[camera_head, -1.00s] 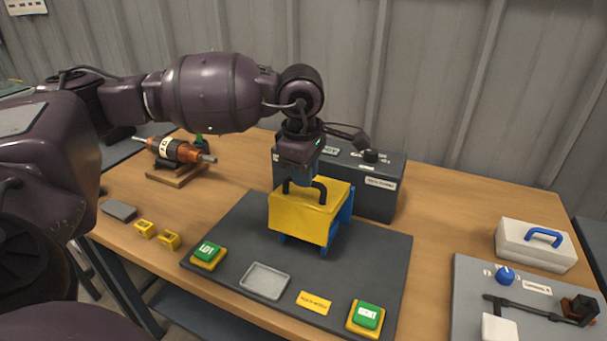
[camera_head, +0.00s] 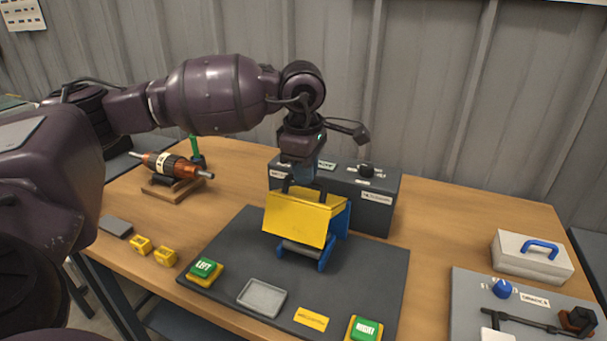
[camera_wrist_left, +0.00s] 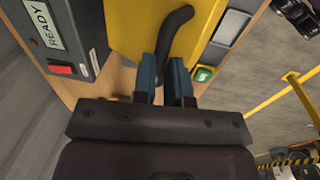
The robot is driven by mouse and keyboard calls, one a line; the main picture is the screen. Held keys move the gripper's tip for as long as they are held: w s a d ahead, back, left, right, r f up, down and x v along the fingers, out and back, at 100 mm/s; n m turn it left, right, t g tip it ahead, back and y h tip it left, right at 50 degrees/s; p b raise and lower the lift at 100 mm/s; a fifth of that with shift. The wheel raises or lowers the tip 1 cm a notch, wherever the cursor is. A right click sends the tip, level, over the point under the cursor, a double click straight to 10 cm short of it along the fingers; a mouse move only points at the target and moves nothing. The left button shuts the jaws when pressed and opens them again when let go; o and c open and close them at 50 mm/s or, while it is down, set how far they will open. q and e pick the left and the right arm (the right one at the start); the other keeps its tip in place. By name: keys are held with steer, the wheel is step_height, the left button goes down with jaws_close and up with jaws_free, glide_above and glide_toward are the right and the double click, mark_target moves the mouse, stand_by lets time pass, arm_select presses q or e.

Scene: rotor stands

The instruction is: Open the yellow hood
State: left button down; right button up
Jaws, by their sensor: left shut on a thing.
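The yellow hood (camera_head: 300,217) sits tilted on a blue stand (camera_head: 325,256) on the dark mat. Its lower front edge is raised, and a grey cylinder (camera_head: 293,248) shows beneath. My left gripper (camera_head: 301,182) is above the hood's top, shut on its dark handle. In the left wrist view, the fingers of my left gripper (camera_wrist_left: 167,78) close around the black curved handle (camera_wrist_left: 178,28), with the yellow hood (camera_wrist_left: 130,25) behind it. The grip itself is partly hidden in the head view. My right gripper is not in view.
A dark grey control box (camera_head: 384,205) stands close behind the hood. A green LEFT button (camera_head: 205,268), a grey tray (camera_head: 262,297) and a green RIGHT button (camera_head: 365,328) lie in front. A copper rotor (camera_head: 175,167) rests on a wooden stand at left.

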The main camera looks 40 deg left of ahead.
arm_select(q)
steer(key=shift+w+a+r, duration=0.15)
steer(key=shift+w+r, duration=0.15)
steer(key=shift+w, duration=0.35)
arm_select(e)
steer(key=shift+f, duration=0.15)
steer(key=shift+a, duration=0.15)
